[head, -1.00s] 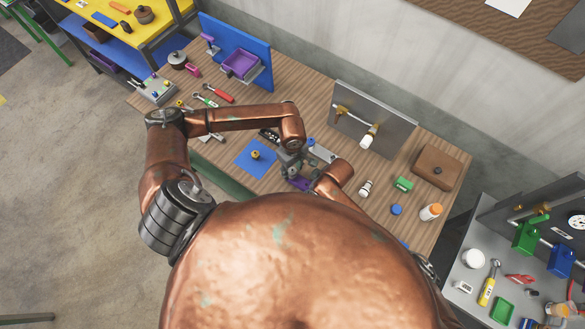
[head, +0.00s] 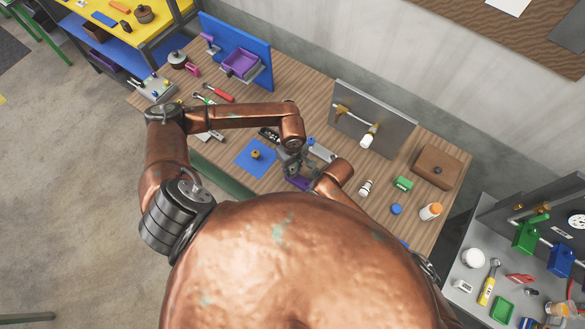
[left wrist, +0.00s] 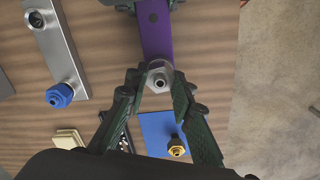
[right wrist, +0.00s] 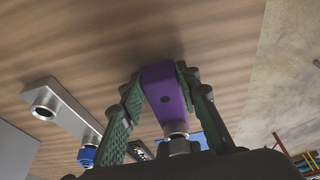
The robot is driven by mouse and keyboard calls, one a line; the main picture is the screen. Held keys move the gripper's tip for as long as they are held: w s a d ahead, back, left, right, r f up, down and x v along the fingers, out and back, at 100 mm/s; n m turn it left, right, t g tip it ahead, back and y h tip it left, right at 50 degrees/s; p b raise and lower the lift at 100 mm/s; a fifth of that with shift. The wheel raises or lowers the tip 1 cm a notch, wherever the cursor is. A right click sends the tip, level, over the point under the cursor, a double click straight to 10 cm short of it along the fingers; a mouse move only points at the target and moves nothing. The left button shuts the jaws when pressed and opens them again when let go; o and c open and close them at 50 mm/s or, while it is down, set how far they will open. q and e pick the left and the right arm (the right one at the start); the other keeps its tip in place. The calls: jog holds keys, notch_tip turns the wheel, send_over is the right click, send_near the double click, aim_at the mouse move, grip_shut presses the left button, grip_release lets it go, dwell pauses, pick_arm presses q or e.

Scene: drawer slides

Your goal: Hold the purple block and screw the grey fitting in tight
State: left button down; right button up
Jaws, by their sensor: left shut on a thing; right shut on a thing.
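The purple block (right wrist: 160,88) is held between the fingers of my right gripper (right wrist: 160,76). It also shows in the left wrist view (left wrist: 155,36) and low between the grippers in the head view (head: 298,184). The grey fitting (left wrist: 158,76) is at the block's end, its open hole facing the left wrist camera. My left gripper (left wrist: 157,74) is shut on it, one finger on each side. In the right wrist view the fitting (right wrist: 178,143) is in line with the block's end. How deep its thread sits is hidden.
A grey bar (left wrist: 58,45) with a blue fitting (left wrist: 60,95) lies beside the grippers. A blue mat (head: 250,163) with a brass fitting (head: 255,155) is on the left. A grey panel with a pipe (head: 375,118) stands behind.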

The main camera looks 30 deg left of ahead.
pick_arm(q)
jog(key=c, duration=1.7)
grip_release()
jog(key=shift+m, duration=0.3)
jog(key=shift+r, duration=3.05)
notch_tip(320, 180, up, 12)
pick_arm(e)
jog(key=o, duration=1.4)
jog(key=shift+c, duration=0.2)
